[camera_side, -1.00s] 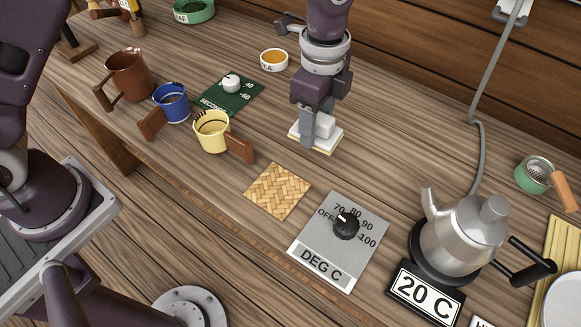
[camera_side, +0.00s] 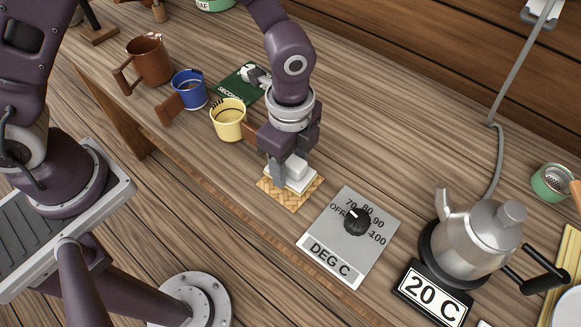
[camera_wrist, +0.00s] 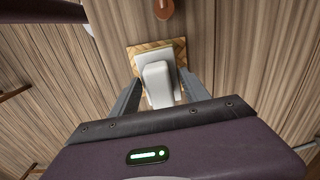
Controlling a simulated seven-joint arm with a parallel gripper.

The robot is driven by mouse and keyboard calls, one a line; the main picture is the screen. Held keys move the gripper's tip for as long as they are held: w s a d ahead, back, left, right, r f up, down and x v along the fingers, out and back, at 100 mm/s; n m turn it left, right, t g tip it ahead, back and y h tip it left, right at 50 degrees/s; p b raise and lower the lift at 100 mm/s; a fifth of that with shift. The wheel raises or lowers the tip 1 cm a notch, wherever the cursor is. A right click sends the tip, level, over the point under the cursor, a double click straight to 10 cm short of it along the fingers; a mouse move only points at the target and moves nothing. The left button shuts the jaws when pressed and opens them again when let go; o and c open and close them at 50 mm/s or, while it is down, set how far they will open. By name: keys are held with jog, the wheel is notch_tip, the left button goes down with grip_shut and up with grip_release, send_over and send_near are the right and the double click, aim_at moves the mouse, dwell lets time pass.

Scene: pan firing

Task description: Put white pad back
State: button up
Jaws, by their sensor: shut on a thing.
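The white pad (camera_side: 299,180) is a flat square with a white block-shaped handle (camera_side: 296,168) on top. My gripper (camera_side: 285,175) is shut on this handle. The pad is over the woven square mat (camera_side: 308,199), whose near edges show around it; I cannot tell whether the pad touches the mat. In the wrist view the handle (camera_wrist: 158,84) stands between my fingers, with the pad under it and the woven mat (camera_wrist: 181,46) showing at its edges.
The grey temperature dial plate (camera_side: 338,262) lies just right of the mat. A yellow cup (camera_side: 228,121) and a blue cup (camera_side: 188,92) stand at left. The kettle (camera_side: 468,245) is at right, behind the 20 C display (camera_side: 432,293).

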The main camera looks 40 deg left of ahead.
jog(key=shift+f, duration=1)
jog(key=shift+f, duration=0.2)
jog(key=o, duration=1.3)
